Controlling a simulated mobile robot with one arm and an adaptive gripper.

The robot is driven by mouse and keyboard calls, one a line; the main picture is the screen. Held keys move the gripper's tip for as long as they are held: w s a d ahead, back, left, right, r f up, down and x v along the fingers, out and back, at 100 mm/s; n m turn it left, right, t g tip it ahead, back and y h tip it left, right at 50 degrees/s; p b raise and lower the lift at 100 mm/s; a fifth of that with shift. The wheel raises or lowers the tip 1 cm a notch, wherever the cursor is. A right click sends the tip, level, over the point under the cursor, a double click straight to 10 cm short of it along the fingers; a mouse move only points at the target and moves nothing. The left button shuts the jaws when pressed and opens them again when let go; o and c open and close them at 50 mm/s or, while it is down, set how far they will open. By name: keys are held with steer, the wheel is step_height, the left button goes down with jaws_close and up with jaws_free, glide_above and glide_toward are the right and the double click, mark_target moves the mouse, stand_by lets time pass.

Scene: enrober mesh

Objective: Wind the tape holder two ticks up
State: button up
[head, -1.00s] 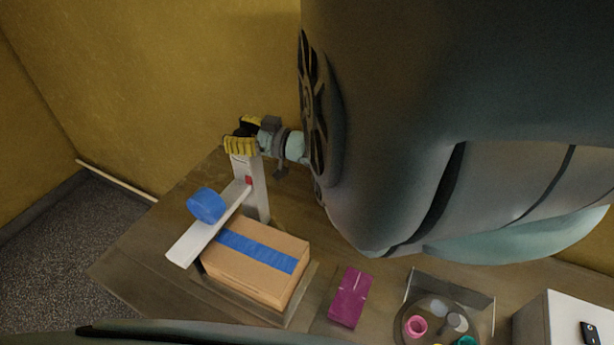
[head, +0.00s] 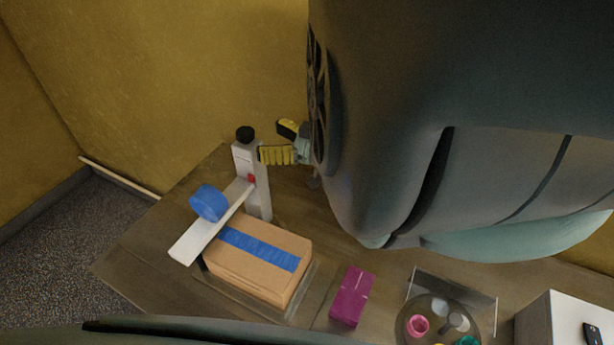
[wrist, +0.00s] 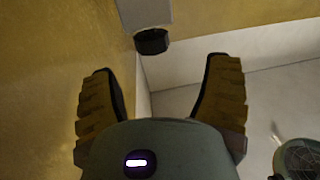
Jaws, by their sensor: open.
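The tape holder is a white arm (head: 190,245) reaching forward from a white upright post (head: 262,200), with a blue tape roll (head: 208,203) on it. A red mark (head: 251,179) shows where arm and post meet. A black knob (head: 245,134) tops the post. In the wrist view the knob (wrist: 152,41) shows at the end of the grey post (wrist: 144,12), beyond the fingertips and between their lines. My gripper (head: 271,140) is open and empty, just right of the knob and post, apart from the knob. Its two ribbed yellow fingers are spread in the wrist view (wrist: 162,68).
A cardboard box (head: 255,275) with a blue tape strip sits below the holder arm. A magenta block (head: 352,297), a round tray (head: 408,308) with small coloured items and a white cabinet (head: 545,320) stand to the right. A yellow wall is behind the post.

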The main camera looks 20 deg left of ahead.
steer(key=d, duration=0.4)
steer(key=shift+w+d, duration=0.35)
steer(key=shift+w, duration=0.05)
